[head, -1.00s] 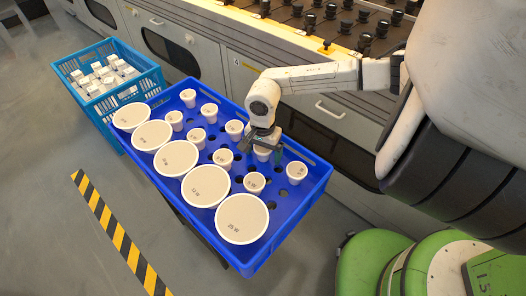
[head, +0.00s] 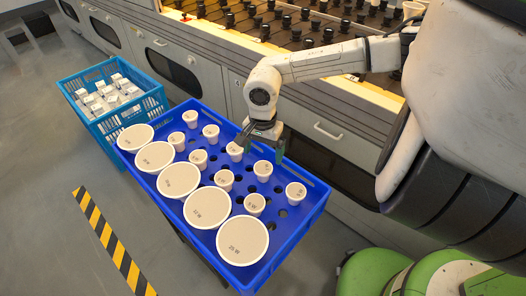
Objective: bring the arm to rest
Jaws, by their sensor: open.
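My gripper (head: 261,143) hangs pointing down above the far edge of the blue crate (head: 300,221), its fingers apart and nothing seen between them. My white arm reaches in from the right, over the front of the burn-in bench. A small white bulb (head: 235,150) in the crate shows just left of the fingers, and another small bulb (head: 263,170) stands just below them. I cannot tell whether the fingers touch either one.
The crate holds several large white bulbs (head: 207,207) and several small ones among empty holes. A light-blue basket (head: 72,96) with small white boxes stands behind it. The bench (head: 215,75) carries rows of black sockets. Floor with a striped line (head: 108,238) lies left.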

